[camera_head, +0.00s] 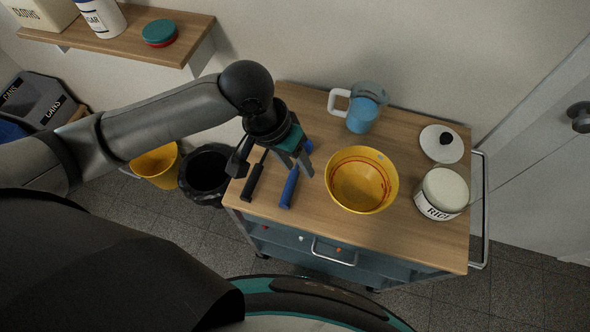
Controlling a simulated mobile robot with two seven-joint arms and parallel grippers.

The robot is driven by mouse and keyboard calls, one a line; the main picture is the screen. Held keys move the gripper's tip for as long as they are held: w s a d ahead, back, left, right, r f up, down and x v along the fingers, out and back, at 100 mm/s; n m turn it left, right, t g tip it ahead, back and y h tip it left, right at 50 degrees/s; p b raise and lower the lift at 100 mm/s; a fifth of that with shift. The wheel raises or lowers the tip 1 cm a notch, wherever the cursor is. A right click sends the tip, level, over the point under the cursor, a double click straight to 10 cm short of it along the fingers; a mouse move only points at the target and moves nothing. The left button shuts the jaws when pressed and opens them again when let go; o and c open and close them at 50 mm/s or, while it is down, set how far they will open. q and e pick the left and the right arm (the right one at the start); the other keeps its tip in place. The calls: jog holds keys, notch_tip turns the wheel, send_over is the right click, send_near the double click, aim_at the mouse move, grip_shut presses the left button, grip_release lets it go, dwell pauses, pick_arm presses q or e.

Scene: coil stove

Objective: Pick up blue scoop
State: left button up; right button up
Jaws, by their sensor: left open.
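The blue scoop (290,187) lies on the wooden cart top, left of the yellow bowl. Its blue handle points toward the front edge, and another bit of blue shows just behind my gripper, so part of it looks hidden. My left gripper (295,169) is open and points down over the scoop's far part. Its fingers are very near the scoop; I cannot tell whether they touch it. My right gripper is not in view.
A black-handled tool (253,183) lies close left of the scoop. The yellow bowl (362,180) stands close to the right. A blue jug (362,112), a rice canister (442,193) and a white lid (442,144) are farther right.

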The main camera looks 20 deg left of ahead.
pick_arm(q)
jog(key=w+a+n+y, duration=0.1)
jog(key=w+a+n, duration=0.1)
jog(key=a, duration=0.3)
jog(key=b, duration=0.2)
send_over(288, 188)
jog(key=a, duration=0.1)
jog(key=shift+g, duration=0.4)
jog(key=f, duration=0.9)
jog(key=shift+w+a, duration=0.1)
jog(key=shift+w, duration=0.15)
jog(key=shift+s+d+f, duration=0.1)
jog(key=shift+d+f, duration=0.05)
jog(key=shift+f, duration=0.75)
jog(key=shift+s+d+f, duration=0.1)
jog(key=shift+d+f, duration=0.1)
jog(key=shift+f, duration=0.7)
jog(key=shift+s+d+f, duration=0.1)
jog(key=shift+d+f, duration=0.05)
jog(key=shift+f, duration=0.75)
grip_shut()
